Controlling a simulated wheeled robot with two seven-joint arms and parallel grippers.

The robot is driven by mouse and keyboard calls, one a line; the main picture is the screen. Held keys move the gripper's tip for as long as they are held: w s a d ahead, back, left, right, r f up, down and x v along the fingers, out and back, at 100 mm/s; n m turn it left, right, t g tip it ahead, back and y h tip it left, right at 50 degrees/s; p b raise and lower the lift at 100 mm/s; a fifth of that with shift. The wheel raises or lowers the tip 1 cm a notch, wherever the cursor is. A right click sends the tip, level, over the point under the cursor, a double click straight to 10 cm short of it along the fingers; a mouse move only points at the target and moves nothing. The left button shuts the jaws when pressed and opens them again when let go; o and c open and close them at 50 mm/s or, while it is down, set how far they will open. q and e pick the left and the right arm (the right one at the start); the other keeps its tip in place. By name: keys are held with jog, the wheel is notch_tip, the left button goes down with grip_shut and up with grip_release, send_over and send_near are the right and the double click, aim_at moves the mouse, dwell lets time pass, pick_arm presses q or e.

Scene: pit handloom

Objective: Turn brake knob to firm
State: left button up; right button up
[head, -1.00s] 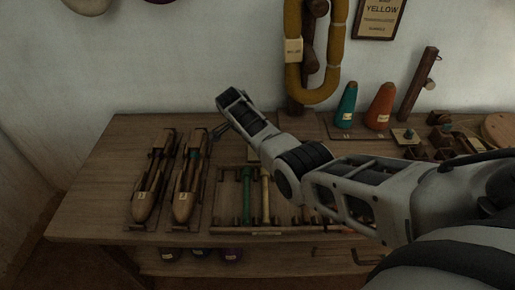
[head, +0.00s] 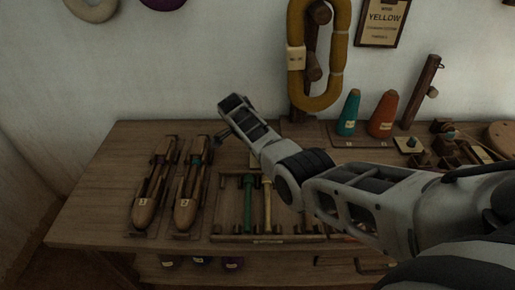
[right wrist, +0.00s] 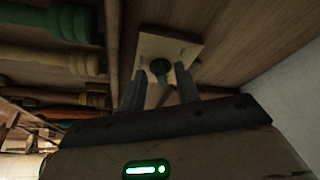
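My right gripper (right wrist: 160,82) is open, one finger to each side of the knob in that view. I cannot tell whether the fingers touch it. A pale patch (head: 255,160) beside the arm may be part of this plate; the arm hides the rest. My left gripper is out of view.
Two wooden shuttles (head: 186,212) lie at the bench's left. A rack (head: 220,238) holds a green bobbin (head: 247,205) and a yellow one. Teal (head: 348,115) and orange (head: 382,115) cones stand at the back.

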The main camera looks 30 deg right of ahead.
jog(key=p+v, duration=0.2)
jog(key=v, duration=1.4)
jog(key=shift+f, duration=0.15)
